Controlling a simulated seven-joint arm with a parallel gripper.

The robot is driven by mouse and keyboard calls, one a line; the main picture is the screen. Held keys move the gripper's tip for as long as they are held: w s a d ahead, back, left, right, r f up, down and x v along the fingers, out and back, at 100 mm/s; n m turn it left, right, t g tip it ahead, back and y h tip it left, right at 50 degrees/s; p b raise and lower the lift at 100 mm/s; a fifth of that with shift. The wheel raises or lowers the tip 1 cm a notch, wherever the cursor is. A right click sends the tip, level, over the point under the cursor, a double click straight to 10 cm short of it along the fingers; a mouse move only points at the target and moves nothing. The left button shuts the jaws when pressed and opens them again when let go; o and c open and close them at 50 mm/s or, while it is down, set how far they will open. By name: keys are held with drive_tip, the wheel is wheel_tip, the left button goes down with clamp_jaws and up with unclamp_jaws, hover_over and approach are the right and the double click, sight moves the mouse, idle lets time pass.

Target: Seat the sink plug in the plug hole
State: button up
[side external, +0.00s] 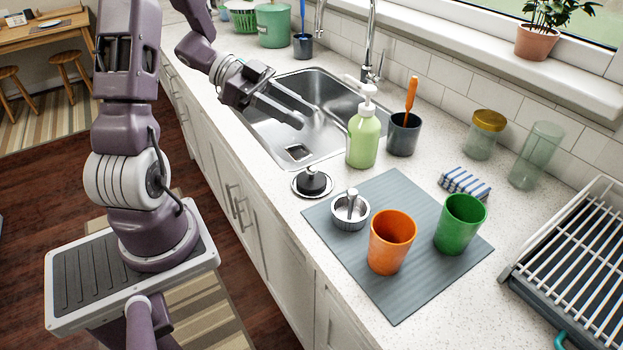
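A black plug with a knob on a silver disc (312,183) sits on the counter between the sink and the grey mat. A small metal strainer cup with a centre post (350,211) stands on the mat's left corner. The plug hole (298,152) shows as a dark squarish recess in the floor of the steel sink (262,130), near its front end. My gripper (309,117) is over the sink with its fingers apart, and nothing shows between them. It is up and behind the plug, clear of it.
A green soap bottle (363,139) and a dark cup with an orange-handled brush (404,134) stand right of the sink. Orange (391,242) and green (460,224) tumblers stand on the mat (400,300). A faucet (368,45) rises behind the sink. A dish rack (580,270) is at right.

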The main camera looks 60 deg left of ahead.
drive_tip(key=w+a+f+n+t+y, duration=0.1)
drive_tip(key=w+a+n+t+y, duration=0.2)
drive_tip(key=w+a+n+y, duration=0.75)
drive_tip(key=n+g, duration=1.1)
drive_tip(key=n, duration=0.8)
hover_over(312, 168)
drive_tip(key=shift+m, duration=0.25)
wheel_tip(312, 168, down, 11)
drive_tip(key=shift+f, duration=0.2)
clamp_jaws()
